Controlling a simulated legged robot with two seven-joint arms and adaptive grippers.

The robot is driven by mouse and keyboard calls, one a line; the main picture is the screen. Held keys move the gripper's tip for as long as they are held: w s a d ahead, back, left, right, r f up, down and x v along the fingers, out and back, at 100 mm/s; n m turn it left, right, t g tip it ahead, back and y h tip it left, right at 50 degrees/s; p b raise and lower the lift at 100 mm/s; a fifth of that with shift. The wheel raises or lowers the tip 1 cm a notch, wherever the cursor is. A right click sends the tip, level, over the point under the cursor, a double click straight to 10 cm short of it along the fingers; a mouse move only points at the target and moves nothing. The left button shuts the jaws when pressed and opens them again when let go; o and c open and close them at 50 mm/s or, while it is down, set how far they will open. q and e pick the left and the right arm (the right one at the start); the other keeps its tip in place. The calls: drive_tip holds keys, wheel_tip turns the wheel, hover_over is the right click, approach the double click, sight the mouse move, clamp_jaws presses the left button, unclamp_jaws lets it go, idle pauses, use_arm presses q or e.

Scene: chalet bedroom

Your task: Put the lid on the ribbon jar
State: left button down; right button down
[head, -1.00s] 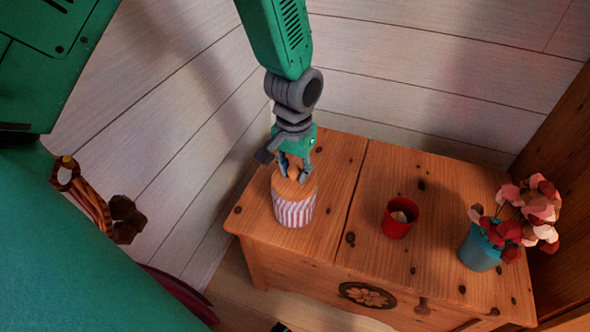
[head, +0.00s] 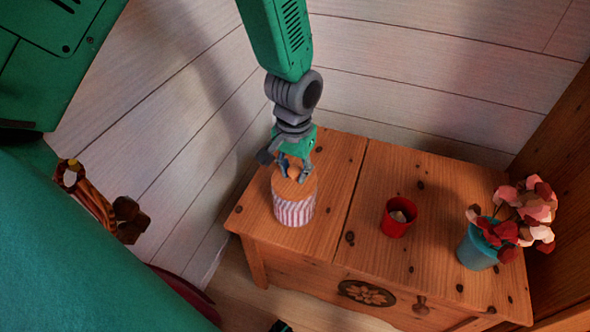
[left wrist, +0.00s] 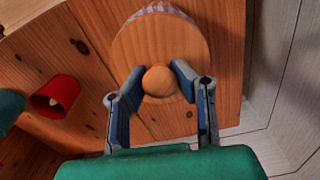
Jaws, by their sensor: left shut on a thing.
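The ribbon jar (head: 293,211) has pink and white stripes and stands upright on the left part of the wooden chest. It also shows at the top of the left wrist view (left wrist: 160,9). The round wooden lid (head: 302,188) is over the jar's mouth; in the left wrist view the lid (left wrist: 160,45) covers most of the jar. Whether it is fully seated I cannot tell. My left gripper (head: 294,178) comes down from above and is shut on the lid's round knob (left wrist: 159,81), a finger on each side. My right gripper is not in view.
A red cup (head: 397,218) with something pale inside stands right of the jar on the chest (head: 345,215). A blue pot with red and pink flowers (head: 478,248) stands at the chest's right end. Plank walls are close behind and left.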

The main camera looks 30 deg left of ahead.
use_arm(q)
drive_tip(key=p, duration=0.2)
drive_tip(key=shift+f+p, duration=0.15)
drive_tip(key=shift+p, duration=0.15)
idle(2.2)
idle(0.4)
drive_tip(key=c, duration=1.3)
unclamp_jaws()
drive_tip(key=shift+o, duration=0.7)
drive_tip(key=o, duration=0.4)
drive_tip(key=shift+r+p, duration=3.55)
drive_tip(key=shift+p, duration=0.3)
